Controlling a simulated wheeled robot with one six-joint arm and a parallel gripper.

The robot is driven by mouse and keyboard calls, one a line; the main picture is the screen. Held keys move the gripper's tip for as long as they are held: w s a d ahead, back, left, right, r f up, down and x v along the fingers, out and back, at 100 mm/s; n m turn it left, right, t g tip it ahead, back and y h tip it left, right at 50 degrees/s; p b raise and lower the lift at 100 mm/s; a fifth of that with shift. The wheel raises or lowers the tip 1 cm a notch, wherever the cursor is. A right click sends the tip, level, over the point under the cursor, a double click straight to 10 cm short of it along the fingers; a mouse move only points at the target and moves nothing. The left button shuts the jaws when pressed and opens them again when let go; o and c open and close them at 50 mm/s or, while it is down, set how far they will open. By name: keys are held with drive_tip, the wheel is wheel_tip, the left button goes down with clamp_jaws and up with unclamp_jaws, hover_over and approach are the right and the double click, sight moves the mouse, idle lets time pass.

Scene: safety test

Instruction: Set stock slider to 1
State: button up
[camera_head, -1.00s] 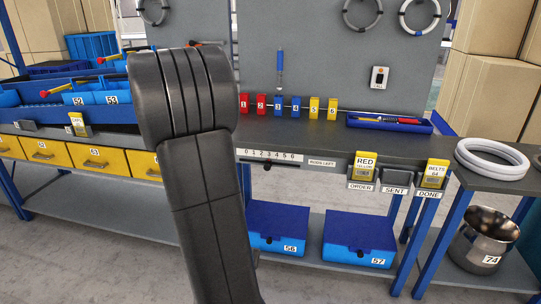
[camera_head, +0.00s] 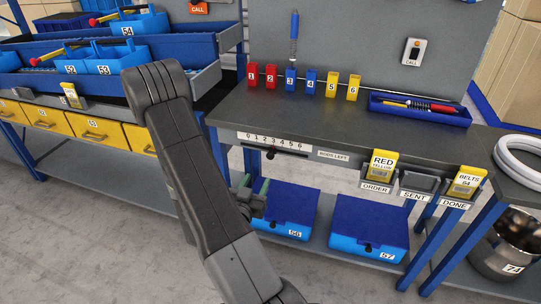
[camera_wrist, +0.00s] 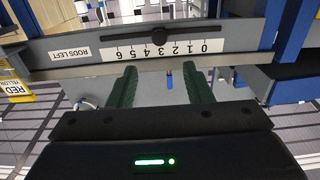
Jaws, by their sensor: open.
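The stock slider is a dark slot with a round black knob under a white scale numbered 0 to 6 (camera_head: 272,141), on the front edge of the workbench. In the wrist view the scale (camera_wrist: 165,50) appears upside down, and the slider knob (camera_wrist: 159,36) lines up with about the 3. The knob also shows below the scale in the head view (camera_head: 270,155). My gripper (camera_wrist: 160,88) has green fingers spread apart with nothing between them, short of the scale. In the head view it is partly hidden by my arm, below the bench edge.
A "RODS LEFT" label (camera_head: 334,155) is right of the scale. A yellow "RED" card (camera_head: 382,165) stands in the ORDER holder. Blue boxes 56 (camera_head: 288,209) and 57 (camera_head: 368,225) sit on the shelf below. Yellow drawers (camera_head: 90,128) are at left.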

sight(270, 157)
drive_tip(key=p+x, duration=0.1)
drive_tip(key=x, duration=1.1)
drive_tip(key=shift+w, duration=0.15)
